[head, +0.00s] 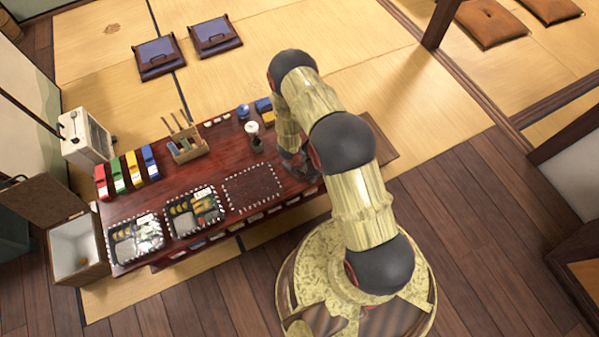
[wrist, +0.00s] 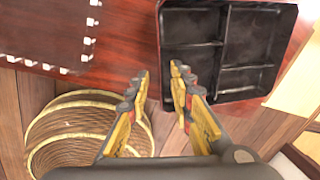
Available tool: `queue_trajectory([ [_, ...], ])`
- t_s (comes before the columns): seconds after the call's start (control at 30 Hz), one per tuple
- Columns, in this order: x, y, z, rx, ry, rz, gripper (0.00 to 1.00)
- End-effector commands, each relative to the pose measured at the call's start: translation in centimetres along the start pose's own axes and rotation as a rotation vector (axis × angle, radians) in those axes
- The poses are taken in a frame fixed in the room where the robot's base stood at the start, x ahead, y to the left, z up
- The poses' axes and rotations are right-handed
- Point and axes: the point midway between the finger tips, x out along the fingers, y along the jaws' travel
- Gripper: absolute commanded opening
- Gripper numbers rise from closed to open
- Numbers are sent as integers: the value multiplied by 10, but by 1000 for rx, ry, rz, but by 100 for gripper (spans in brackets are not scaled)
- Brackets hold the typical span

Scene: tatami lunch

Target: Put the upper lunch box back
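An empty black lunch box (wrist: 250,52) with several compartments lies at the upper right of the wrist view, at the table's edge. My gripper (wrist: 160,87) is open at the box's near left corner. Its right finger overlaps the box's left wall in the picture, and its left finger is outside. I cannot tell whether either touches. In the head view my arm largely hides this box and the gripper. Two filled lunch boxes stand left of a bare place outlined in white dashes (head: 253,187), whose corner also shows in the wrist view (wrist: 45,32).
The dark red table (head: 225,167) also carries a tool holder (head: 187,152), colored cartons (head: 134,168) and a small flower vase (head: 254,140). An open bin (head: 78,248) stands at the table's left end. Purple cushions (head: 159,58) lie behind. Wooden floor is open at the right.

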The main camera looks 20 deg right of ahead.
Motion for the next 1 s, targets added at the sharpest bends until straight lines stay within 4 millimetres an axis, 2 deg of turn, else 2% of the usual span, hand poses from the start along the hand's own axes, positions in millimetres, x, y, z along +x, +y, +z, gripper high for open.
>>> queue_trajectory([
  [0.03,-16,-1,1,-1,-2,-1,23],
  [0.1,-32,-1,2,0,-2,-1,23],
  [0.3,-70,-1,1,1,-2,-1,23],
  [0.57,-94,-1,2,-3,-3,0,23],
  [0.67,-110,-5,15,-39,-32,4,23],
  [0.77,-146,-12,43,-135,-98,14,23],
  [0.87,-202,-20,77,-288,-191,21,23],
  [0.9,-227,-22,89,-359,-229,20,23],
  [0.97,-265,-24,104,-466,-282,17,23],
  [1.0,-290,-25,111,-538,-316,11,23],
])
